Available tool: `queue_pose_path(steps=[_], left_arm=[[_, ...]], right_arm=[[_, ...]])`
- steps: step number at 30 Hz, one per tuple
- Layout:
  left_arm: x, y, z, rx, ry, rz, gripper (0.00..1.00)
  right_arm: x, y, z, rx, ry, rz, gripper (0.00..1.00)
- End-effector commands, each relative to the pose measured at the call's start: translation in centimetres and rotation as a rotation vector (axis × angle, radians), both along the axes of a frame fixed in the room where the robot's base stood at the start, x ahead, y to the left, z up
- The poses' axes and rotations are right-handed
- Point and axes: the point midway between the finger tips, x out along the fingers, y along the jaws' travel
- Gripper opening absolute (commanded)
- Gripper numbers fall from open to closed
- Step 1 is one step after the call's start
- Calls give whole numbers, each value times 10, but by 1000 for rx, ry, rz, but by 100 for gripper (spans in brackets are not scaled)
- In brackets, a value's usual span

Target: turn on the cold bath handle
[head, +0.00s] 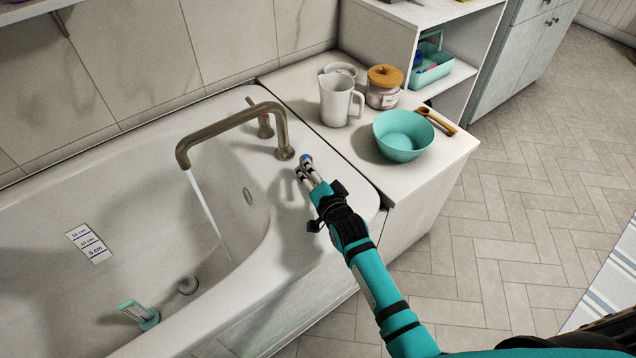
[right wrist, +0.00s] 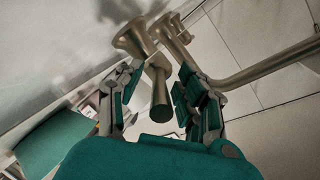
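The bronze bath spout (head: 235,122) arches over the tub, and a stream of water (head: 204,203) runs from it. The cold bath handle, with a blue tip (head: 307,158), stands on the tub rim just beyond my right gripper (head: 308,174). In the right wrist view, the bronze handle (right wrist: 159,95) lies between the two fingers of my right gripper (right wrist: 162,98). The fingers are apart, with gaps beside the handle. The other bath handle (head: 264,126) stands behind the spout. My left gripper is not in view.
The white bathtub (head: 130,165) holds a depth label (head: 90,243) and a teal-topped item (head: 140,313). Open floor lies right.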

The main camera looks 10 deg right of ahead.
Motion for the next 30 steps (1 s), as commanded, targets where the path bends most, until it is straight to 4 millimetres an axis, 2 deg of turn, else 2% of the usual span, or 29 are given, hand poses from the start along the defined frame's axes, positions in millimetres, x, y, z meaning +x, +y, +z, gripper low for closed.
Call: queue_pose_path(steps=[9, 15, 21, 30], left_arm=[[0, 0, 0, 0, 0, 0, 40], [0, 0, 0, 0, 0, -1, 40], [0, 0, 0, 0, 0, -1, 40], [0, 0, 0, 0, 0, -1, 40]], right_arm=[[-63, -9, 13, 1, 1, -1, 38], [-95, -15, 21, -1, 0, 0, 38], [-108, -17, 25, 0, -1, 0, 38], [-108, -17, 25, 0, -1, 0, 38]])
